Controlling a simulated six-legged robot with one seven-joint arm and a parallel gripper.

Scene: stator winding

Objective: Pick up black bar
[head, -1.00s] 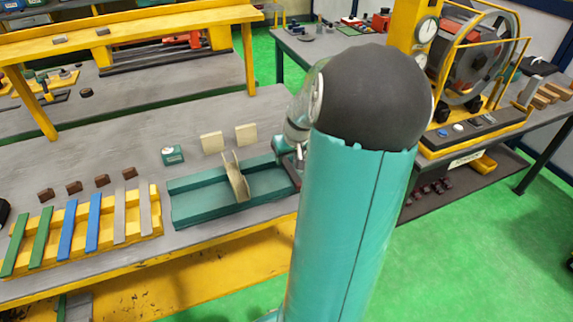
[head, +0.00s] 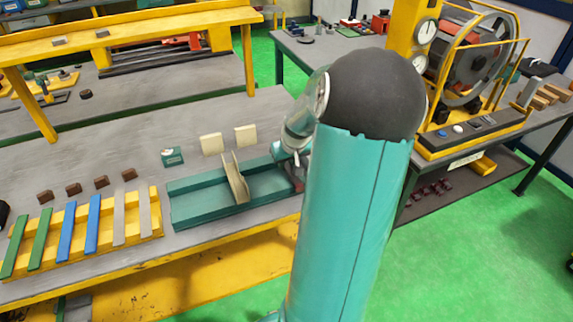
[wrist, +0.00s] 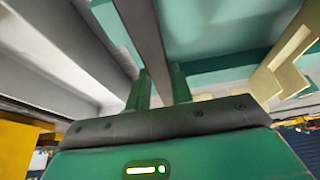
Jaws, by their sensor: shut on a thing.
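A dark, near-black bar (wrist: 149,40) runs up through the wrist view between the two green fingers of my gripper (wrist: 159,80). The fingers are shut on it, one on each side. The teal tray (wrist: 215,32) shows beyond the bar in the wrist view; how high the bar is above it I cannot tell. In the head view the tray (head: 200,209) lies on the bench with its right end behind my arm. My fingers and the bar are mostly hidden there by my arm.
A tan divider (head: 236,180) stands in the tray. Two cream blocks (head: 211,144) stand behind it. A yellow rack (head: 150,228) with green, blue and grey strips is at left, with several brown blocks behind. The winding machine (head: 470,70) is at right.

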